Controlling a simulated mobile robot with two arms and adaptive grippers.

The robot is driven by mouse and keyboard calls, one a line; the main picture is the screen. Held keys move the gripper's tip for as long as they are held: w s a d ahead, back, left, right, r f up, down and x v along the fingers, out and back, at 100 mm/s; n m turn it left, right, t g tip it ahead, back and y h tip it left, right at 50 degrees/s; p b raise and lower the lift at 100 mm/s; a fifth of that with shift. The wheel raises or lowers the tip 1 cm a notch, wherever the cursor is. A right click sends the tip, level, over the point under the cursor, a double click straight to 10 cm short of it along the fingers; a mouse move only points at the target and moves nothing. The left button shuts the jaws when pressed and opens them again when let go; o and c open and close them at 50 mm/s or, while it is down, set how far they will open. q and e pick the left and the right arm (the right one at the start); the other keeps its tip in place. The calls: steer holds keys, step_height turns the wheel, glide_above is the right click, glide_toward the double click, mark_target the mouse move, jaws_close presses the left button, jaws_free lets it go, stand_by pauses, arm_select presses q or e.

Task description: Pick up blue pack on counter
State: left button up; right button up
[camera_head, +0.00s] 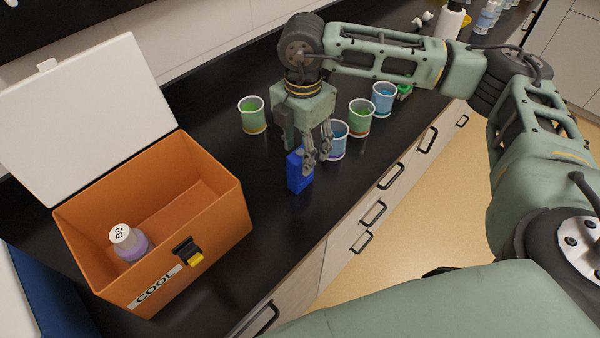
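The blue pack (297,174) stands upright on the black counter (262,212), right of the orange box. My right gripper (317,163) points down at the pack's right side. One finger overlaps the pack's upper right edge in the picture; the other shows just right of it. A small gap shows between the fingertips, and the pack does not appear to be between them. I cannot tell whether a finger touches the pack. My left gripper is not in view.
An open orange box (215,222) marked COOL holds a bottle (130,243) with a B9 cap. Cups of green (253,115) and blue (338,142) liquid stand near my gripper, with another green cup (361,118) and blue cup (383,99) behind. The counter's front edge is close to the pack.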

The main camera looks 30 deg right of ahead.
mark_target(301, 168)
steer(key=shift+f, duration=0.4)
steer(key=f+p, duration=0.1)
steer(key=f, duration=0.1)
steer(key=f+p, duration=0.2)
steer(key=f, duration=0.1)
steer(key=shift+w+a+f, duration=0.1)
steer(key=shift+w+f, duration=0.1)
steer(key=shift+f, duration=0.55)
steer(key=shift+c, duration=0.6)
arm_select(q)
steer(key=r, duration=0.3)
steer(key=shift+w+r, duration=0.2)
arm_select(e)
jaws_close()
